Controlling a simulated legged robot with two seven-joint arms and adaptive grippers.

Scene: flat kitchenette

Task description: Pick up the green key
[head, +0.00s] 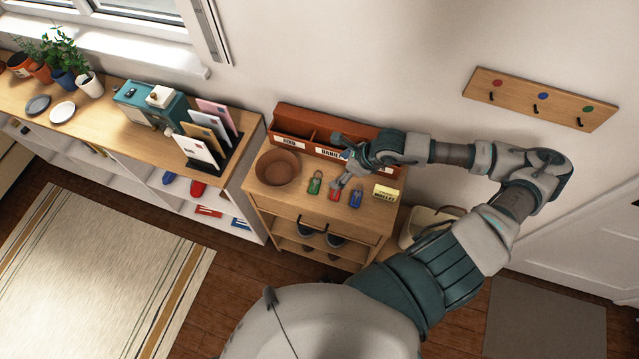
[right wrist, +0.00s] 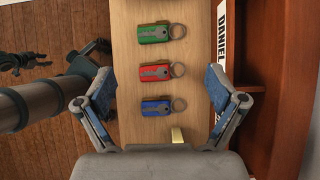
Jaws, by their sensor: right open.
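The green key (head: 315,183) lies on the small wooden cabinet top (head: 266,194), leftmost in a row of three keys. In the right wrist view the green key (right wrist: 155,33) is at the top, ahead of my fingertips, with its ring to the right. The red key (head: 335,191) is in the middle and the blue key (head: 356,197) at the right. My right gripper (head: 342,162) is open and empty above the row. In the right wrist view its spread fingers (right wrist: 160,82) flank the red key (right wrist: 155,72) and blue key (right wrist: 157,106). My left gripper is out of view.
A wooden sorting box (head: 292,127) with name labels stands behind the keys, close to my right fingers. A brown bowl (head: 278,167) stands left of the green key. A yellow block (head: 386,192) lies right of the blue key. A wall hook board (head: 541,98) hangs at the right.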

